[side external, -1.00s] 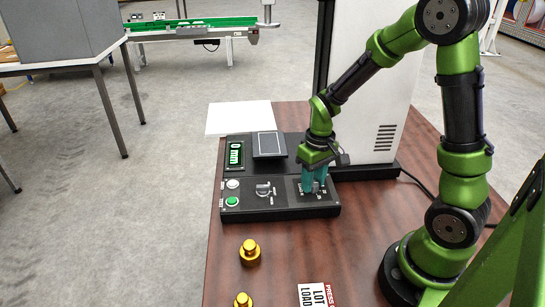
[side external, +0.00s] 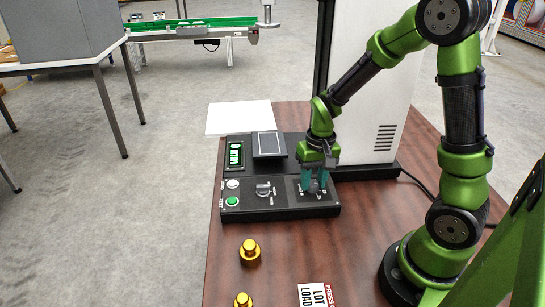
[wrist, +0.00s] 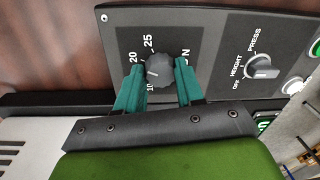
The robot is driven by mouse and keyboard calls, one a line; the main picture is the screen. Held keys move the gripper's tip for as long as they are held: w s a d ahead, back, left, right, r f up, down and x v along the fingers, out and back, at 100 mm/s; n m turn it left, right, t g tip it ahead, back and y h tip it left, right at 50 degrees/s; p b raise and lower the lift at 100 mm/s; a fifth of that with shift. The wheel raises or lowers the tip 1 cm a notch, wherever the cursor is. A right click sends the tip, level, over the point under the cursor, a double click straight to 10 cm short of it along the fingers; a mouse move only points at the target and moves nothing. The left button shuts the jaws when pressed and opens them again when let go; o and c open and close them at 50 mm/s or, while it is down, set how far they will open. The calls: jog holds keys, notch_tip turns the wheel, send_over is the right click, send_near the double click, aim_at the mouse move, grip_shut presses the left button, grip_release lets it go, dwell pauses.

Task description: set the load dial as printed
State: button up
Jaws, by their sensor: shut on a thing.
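My gripper (side external: 315,190) points down at the right end of the black control panel (side external: 275,211). In the wrist view its teal fingers (wrist: 159,80) are on either side of a dark round dial (wrist: 159,68) and shut on it. Numbers including 20 and 25 and a letter N are printed around the dial. A short pale mark shows on the dial's left part, but the exact number it points at is unclear.
A second knob (wrist: 262,67) is marked OFF, HEIGHT and PRESS. A green button (side external: 232,201) and a white button (side external: 232,184) sit at the panel's left. A green display (side external: 235,155) reads mm. Brass weights (side external: 250,252) stand in front on the wooden table (side external: 285,255).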

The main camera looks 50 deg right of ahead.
aim_at(315, 182)
jog(key=o, duration=1)
jog(key=shift+o, duration=0.2)
jog(key=shift+r, duration=0.15)
notch_tip(315, 182, up, 17)
jog(key=shift+s+d+f, duration=0.2)
jog(key=shift+s+d, duration=0.05)
jog(key=shift+d, duration=0.15)
jog(key=shift+w, duration=0.1)
jog(key=s+a+r+n+t+y, duration=0.1)
jog(key=s+a+r+n+t, duration=0.1)
jog(key=s+a+t, duration=0.4)
jog(key=s+a, duration=0.1)
jog(key=a, duration=0.2)
jog(key=shift+s+a+r+n+t+y, duration=0.25)
jog(key=shift+s+a+n+t+y, duration=0.05)
jog(key=shift+s+a+n+t, duration=0.1)
